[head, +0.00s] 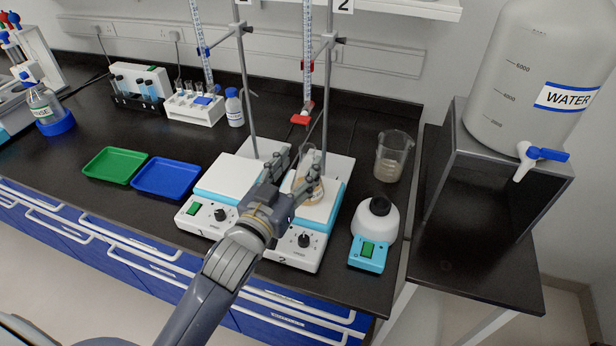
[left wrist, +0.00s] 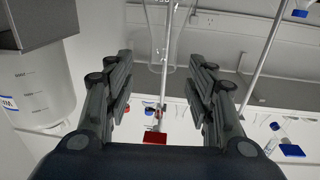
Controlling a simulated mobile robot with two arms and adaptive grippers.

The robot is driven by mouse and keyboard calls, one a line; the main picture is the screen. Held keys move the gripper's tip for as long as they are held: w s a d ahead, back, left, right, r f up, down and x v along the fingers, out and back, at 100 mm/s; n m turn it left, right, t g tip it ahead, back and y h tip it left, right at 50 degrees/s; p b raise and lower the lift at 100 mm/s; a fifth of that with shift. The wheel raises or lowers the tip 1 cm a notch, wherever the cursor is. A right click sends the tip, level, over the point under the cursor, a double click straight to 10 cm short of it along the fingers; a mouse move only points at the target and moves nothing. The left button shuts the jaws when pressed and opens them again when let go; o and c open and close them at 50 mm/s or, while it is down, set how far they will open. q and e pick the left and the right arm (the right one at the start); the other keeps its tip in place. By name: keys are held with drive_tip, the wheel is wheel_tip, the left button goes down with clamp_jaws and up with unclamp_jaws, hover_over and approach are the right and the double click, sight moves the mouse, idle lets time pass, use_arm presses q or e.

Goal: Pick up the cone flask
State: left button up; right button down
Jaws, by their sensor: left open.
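The cone flask (head: 309,191) is clear glass and stands on the right stirrer's white plate (head: 332,180), below the burette with the red tap. My left gripper (head: 298,168) is open in front of it and hides part of it. In the left wrist view the scene is upside down. There a clear glass vessel, seemingly the flask (left wrist: 166,30), shows at the top, lined up with the gap between the open fingers of my left gripper (left wrist: 160,68). I cannot tell whether the fingers reach around it. My right gripper is not in view.
A second stirrer (head: 222,178) stands left of the gripper. Burette stands (head: 327,95) rise behind. A glass beaker (head: 392,160) and a small white device with a teal base (head: 374,232) are on the right. Green (head: 115,165) and blue (head: 168,178) trays lie left. A water tank (head: 530,90) stands far right.

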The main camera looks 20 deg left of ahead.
sight(304, 154)
use_arm(q)
drive_tip(key=shift+w, duration=0.35)
drive_tip(key=w+p, duration=0.1)
drive_tip(key=w+r, duration=0.1)
drive_tip(key=w, duration=0.1)
drive_tip(key=shift+p, duration=0.35)
drive_tip(key=shift+w+d+f, duration=0.1)
drive_tip(key=shift+w+f, duration=0.05)
drive_tip(key=shift+w, duration=0.35)
drive_tip(key=shift+w+d+f, duration=0.1)
drive_tip(key=shift+w+f, duration=0.05)
drive_tip(key=shift+w, duration=0.3)
drive_tip(key=shift+w+f, duration=0.1)
drive_tip(key=shift+w, duration=0.05)
drive_tip(key=shift+c, duration=1.3)
clamp_jaws()
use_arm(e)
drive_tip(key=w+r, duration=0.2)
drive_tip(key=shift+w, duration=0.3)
